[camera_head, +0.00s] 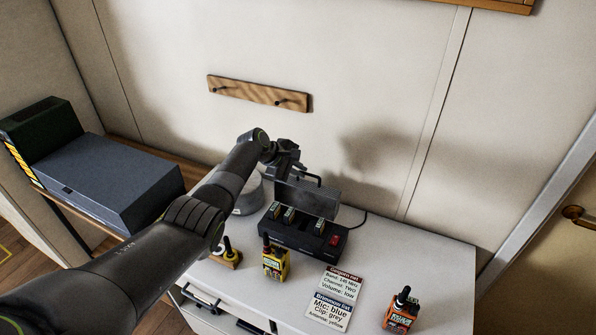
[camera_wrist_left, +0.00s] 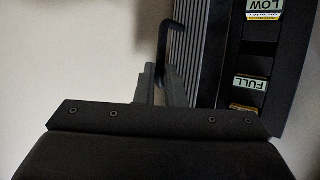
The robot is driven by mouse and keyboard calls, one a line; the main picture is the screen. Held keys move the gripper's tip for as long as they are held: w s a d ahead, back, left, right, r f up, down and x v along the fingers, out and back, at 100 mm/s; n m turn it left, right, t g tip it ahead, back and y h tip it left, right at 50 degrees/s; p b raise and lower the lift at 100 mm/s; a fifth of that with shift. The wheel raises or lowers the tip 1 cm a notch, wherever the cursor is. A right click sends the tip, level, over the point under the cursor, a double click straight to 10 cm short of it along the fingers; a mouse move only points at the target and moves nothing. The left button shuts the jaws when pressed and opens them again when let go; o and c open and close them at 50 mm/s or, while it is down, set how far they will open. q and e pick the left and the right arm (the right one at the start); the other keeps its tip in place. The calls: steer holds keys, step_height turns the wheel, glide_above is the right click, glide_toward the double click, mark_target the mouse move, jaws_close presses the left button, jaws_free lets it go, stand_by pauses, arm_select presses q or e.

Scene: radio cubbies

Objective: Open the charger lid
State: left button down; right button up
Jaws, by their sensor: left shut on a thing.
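The black charger (camera_head: 300,238) stands on the white cabinet against the wall. Its grey ribbed lid (camera_head: 318,201) is raised, standing up along the back of the charger, and the slots in front are uncovered. The lid also shows in the left wrist view (camera_wrist_left: 208,50), with its black bar handle (camera_wrist_left: 177,42). My left gripper (camera_head: 293,166) is at the top left of the lid; its fingers (camera_wrist_left: 165,86) are shut on the handle. Batteries with labels LOW (camera_wrist_left: 264,5) and FULL (camera_wrist_left: 251,83) sit in the slots. My right gripper is out of view.
A yellow radio (camera_head: 275,262) and two text cards (camera_head: 341,283) lie in front of the charger. An orange radio (camera_head: 401,311) stands at the front right. A round grey container (camera_head: 248,198) is left of the charger. The cabinet top (camera_head: 425,255) is clear at right.

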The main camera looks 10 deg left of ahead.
arm_select(q)
steer(key=shift+w+r, duration=0.45)
steer(key=shift+r, duration=0.1)
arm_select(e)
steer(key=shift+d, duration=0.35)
arm_select(q)
steer(key=c, duration=1.5)
jaws_free()
steer(key=shift+s, duration=0.1)
steer(key=shift+s+f, duration=0.1)
steer(key=shift+s, duration=0.05)
steer(key=shift+f, duration=0.1)
steer(key=shift+p+v, duration=0.3)
steer(key=shift+v, duration=0.55)
steer(key=b+v, duration=0.1)
steer(key=v, duration=1.4)
steer(key=shift+s+a+r+b, duration=0.1)
steer(key=shift+s+r+b, duration=0.2)
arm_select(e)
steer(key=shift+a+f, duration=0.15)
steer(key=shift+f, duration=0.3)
